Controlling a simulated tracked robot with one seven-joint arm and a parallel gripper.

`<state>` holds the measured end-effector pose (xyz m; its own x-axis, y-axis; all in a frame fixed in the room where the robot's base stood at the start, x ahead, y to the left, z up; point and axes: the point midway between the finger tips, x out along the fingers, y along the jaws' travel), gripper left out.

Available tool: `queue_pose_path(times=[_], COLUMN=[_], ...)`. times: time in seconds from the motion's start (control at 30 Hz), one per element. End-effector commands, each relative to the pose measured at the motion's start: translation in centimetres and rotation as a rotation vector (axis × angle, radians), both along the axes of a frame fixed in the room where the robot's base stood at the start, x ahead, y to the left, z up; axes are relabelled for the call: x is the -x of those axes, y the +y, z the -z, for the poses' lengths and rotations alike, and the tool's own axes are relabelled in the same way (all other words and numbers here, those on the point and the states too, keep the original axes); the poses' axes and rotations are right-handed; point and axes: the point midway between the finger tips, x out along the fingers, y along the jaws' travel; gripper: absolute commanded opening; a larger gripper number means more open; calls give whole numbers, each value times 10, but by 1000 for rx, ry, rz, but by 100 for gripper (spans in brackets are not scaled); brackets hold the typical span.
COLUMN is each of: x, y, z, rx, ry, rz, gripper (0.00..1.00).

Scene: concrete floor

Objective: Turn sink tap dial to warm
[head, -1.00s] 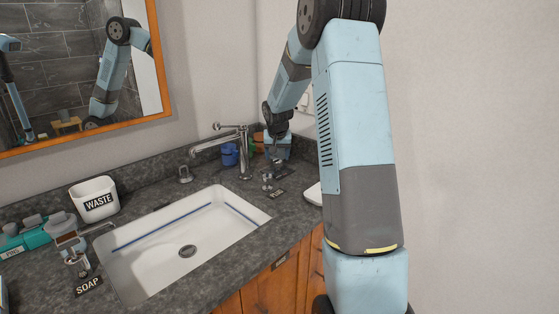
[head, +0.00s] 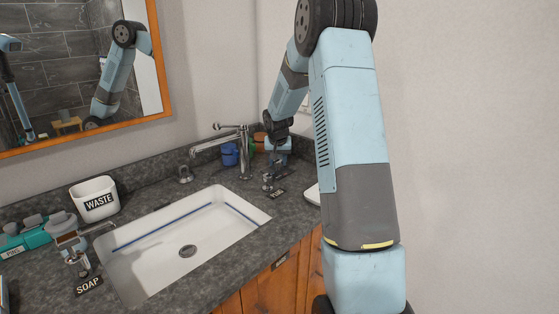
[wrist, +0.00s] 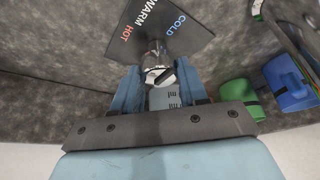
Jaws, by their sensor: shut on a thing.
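The tap dial (wrist: 158,62) is a small shiny metal knob in the wrist view, between the two blue fingers of my gripper (wrist: 161,76). My gripper is shut on it. A dark label plate (wrist: 160,28) beside it reads COLD, WARM and HOT. I cannot tell which word the dial points at. In the head view, the chrome tap (head: 243,150) stands behind the sink (head: 150,250), and my gripper (head: 273,168) is low over the counter to its right. The dial is small and partly hidden there.
Blue (wrist: 290,84) and green (wrist: 240,100) cups stand right of my gripper in the wrist view. A white waste bin (head: 95,199), a soap dispenser (head: 75,250) and teal items (head: 28,236) line the left counter (head: 150,190). The wall is close behind.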

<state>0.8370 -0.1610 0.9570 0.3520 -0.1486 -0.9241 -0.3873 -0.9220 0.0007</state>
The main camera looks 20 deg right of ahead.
Motion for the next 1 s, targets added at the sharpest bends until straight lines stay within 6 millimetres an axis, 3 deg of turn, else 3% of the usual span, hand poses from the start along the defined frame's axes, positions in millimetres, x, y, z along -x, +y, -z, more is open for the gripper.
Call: queue_pose_path(times=[0.2, 0.23, 0.27, 0.33, 0.63, 1.0], x=[0, 0, 0, 0, 0, 1], y=[2, 2, -14, -5, -3, -3], z=[0, 0, 0, 0, 0, 1], rx=[-1, -1, -3, -1, -2, -4], ry=[-1, -1, -1, -1, -2, 0], rz=[-2, -2, 4, -2, -74, -360], gripper=[12, 12, 12, 12, 12, 12])
